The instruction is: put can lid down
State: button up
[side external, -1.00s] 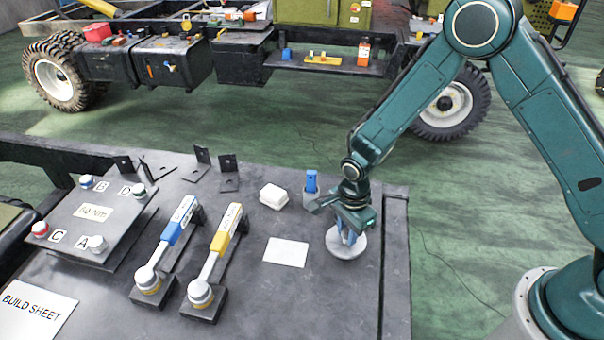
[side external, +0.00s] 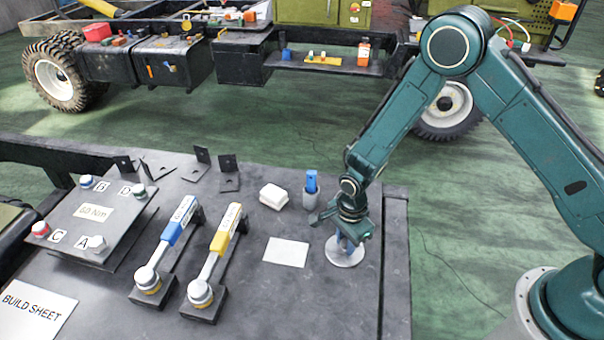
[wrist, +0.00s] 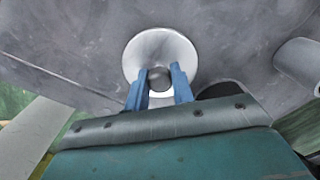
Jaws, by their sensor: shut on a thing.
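The can lid (side external: 345,255) is a pale grey round disc at the right part of the dark bench top. It lies level at the bench surface; I cannot tell if it touches or hangs just above. The blue fingers of my gripper (wrist: 159,80) are shut on the knob from both sides. No open can is clearly visible under the lid.
A grey cup with a blue item (side external: 311,190) stands close behind my gripper. A white block (side external: 273,196) and a blank white card (side external: 286,252) lie to the left. Two torque wrenches (side external: 215,255) rest farther left. The bench's right edge is near; bare bench lies in front.

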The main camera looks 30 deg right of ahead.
aim_at(346, 240)
jog(key=o, duration=1)
notch_tip(346, 240, up, 12)
dwell(0.4)
jog(key=shift+r, duration=0.15)
dwell(0.3)
